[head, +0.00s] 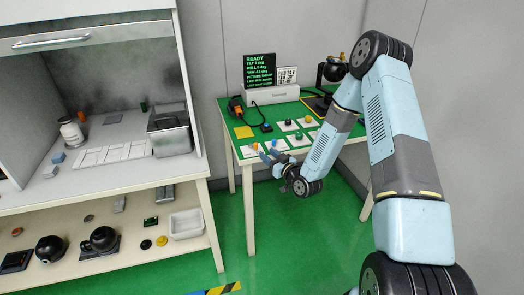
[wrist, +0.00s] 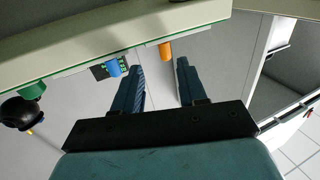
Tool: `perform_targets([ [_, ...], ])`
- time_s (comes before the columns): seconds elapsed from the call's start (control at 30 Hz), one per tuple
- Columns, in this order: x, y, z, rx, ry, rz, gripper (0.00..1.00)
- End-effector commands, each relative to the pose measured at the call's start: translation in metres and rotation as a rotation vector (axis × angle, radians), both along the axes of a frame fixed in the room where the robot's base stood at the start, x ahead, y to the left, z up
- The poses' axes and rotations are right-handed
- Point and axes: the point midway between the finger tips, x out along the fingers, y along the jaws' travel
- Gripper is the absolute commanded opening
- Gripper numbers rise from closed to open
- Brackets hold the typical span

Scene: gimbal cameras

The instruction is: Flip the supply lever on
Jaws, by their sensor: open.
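My gripper (head: 271,155) is at the front edge of the green-topped table (head: 226,112), low beside the white cards there. It also shows in the wrist view (wrist: 158,72), its two dark fingers apart with nothing between them. I cannot make out a supply lever for certain.
A display reading READY (head: 259,70) stands on a white base (head: 271,95) at the table's back. White cards with coloured knobs (head: 289,125) lie near my forearm. A black lamp-like device (head: 333,70) stands behind my arm. A hooded bench (head: 100,182) stands left; green floor lies between.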

Motion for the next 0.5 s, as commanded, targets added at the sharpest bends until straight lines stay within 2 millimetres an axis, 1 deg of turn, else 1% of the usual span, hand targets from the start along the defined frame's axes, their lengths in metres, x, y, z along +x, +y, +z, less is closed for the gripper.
perform_targets([
  [0.03, -0.008, -0.007, -0.001, -0.002, 0.002, -0.002, 0.42],
  [0.1, -0.017, -0.014, 0.0, -0.001, 0.001, -0.001, 0.42],
  [0.23, -0.032, -0.024, 0.0, 0.0, 0.001, -0.002, 0.42],
  [0.4, -0.042, -0.031, 0.0, 0.0, -0.001, -0.002, 0.42],
  [0.5, -0.045, -0.033, 0.0, 0.0, -0.001, -0.002, 0.42],
])
